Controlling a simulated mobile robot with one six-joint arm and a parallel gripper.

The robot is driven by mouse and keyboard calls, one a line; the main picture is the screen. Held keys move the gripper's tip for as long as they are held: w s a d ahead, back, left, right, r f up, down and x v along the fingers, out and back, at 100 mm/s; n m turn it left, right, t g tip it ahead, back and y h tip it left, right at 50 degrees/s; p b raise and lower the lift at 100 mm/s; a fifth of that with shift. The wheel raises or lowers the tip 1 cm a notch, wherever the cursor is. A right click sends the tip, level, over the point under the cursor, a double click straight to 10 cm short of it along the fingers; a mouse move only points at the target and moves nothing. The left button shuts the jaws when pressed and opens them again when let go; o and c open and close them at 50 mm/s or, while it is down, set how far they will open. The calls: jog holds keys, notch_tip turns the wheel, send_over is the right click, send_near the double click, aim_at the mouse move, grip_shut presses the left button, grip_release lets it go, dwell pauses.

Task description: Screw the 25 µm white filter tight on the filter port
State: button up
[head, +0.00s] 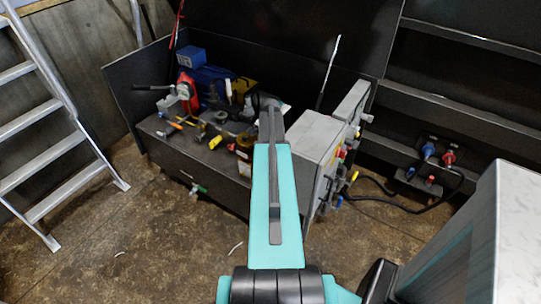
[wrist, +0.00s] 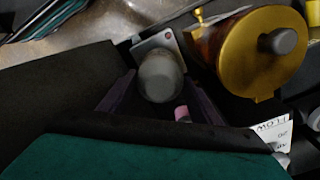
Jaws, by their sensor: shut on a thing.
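In the wrist view a pale grey-white cylinder with a rounded end, which I take for the white filter (wrist: 160,78), stands between the dark fingers of my gripper (wrist: 163,100). The gripper is shut on it. No 25 µm marking is readable. A grey plate (wrist: 150,44) shows just behind the filter. The filter port cannot be made out, and I cannot tell whether the filter sits on a thread. In the head view my arm covers most of the gripper (head: 269,106), which is over the bench (head: 205,166).
A gold round cover with a grey knob (wrist: 254,58) is close right of the filter. A printed white label (wrist: 272,133) lies lower right. A ladder (head: 50,110) stands left.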

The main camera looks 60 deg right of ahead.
jog(key=shift+m, duration=1.2)
jog(key=shift+m, duration=0.7)
jog(key=shift+m+p, duration=0.35)
jog(key=shift+m, duration=1.55)
jog(key=o, duration=1.2)
jog(key=shift+o, duration=0.2)
jog(key=shift+c, duration=0.3)
